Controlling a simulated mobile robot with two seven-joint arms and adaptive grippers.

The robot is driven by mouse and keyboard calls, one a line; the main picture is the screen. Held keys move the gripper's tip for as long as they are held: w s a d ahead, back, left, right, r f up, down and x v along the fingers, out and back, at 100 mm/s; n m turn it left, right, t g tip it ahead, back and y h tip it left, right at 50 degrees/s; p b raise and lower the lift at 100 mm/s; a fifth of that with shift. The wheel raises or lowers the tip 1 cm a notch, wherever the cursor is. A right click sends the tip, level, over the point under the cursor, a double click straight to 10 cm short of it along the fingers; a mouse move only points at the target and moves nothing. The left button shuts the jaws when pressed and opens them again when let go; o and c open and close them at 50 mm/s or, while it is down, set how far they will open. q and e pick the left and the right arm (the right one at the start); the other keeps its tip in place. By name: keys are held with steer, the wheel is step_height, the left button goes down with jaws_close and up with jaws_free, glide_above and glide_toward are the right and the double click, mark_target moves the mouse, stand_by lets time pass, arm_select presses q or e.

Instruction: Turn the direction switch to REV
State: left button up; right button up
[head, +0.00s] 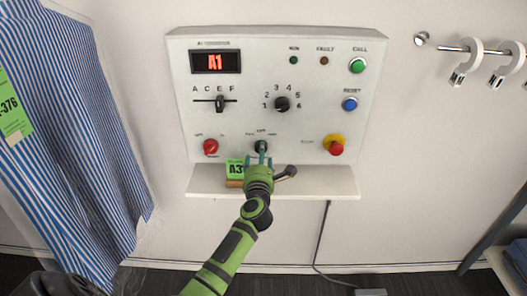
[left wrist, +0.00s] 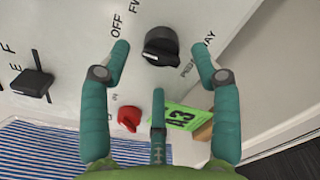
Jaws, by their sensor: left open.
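The black rotary knob (head: 262,147), labelled OFF above it, sits at the lower middle of the white control panel (head: 225,125). It also shows in the left wrist view (left wrist: 160,46), with OFF and a partly cut-off FW label beside it. No REV label is readable, and I cannot surely tell where the knob points. My left gripper (head: 258,160) is open just in front of the knob. In the left wrist view, the knob lies between the two upper fingertips of the gripper (left wrist: 159,50); contact is not clear. My right gripper is not in view.
A red knob (head: 210,147) is to the left and a red emergency button (head: 337,148) to the right. A green A3 tag (head: 235,167) stands on the shelf (head: 325,182) below. Striped cloth (head: 70,130) hangs at left; a rail with hooks (head: 470,50) is at right.

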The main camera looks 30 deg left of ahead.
arm_select(q)
steer(key=x, duration=0.3)
steer(key=shift+w+d, duration=0.1)
steer(key=c, duration=1.1)
steer(key=shift+c, duration=0.2)
steer(key=shift+n, duration=3.9)
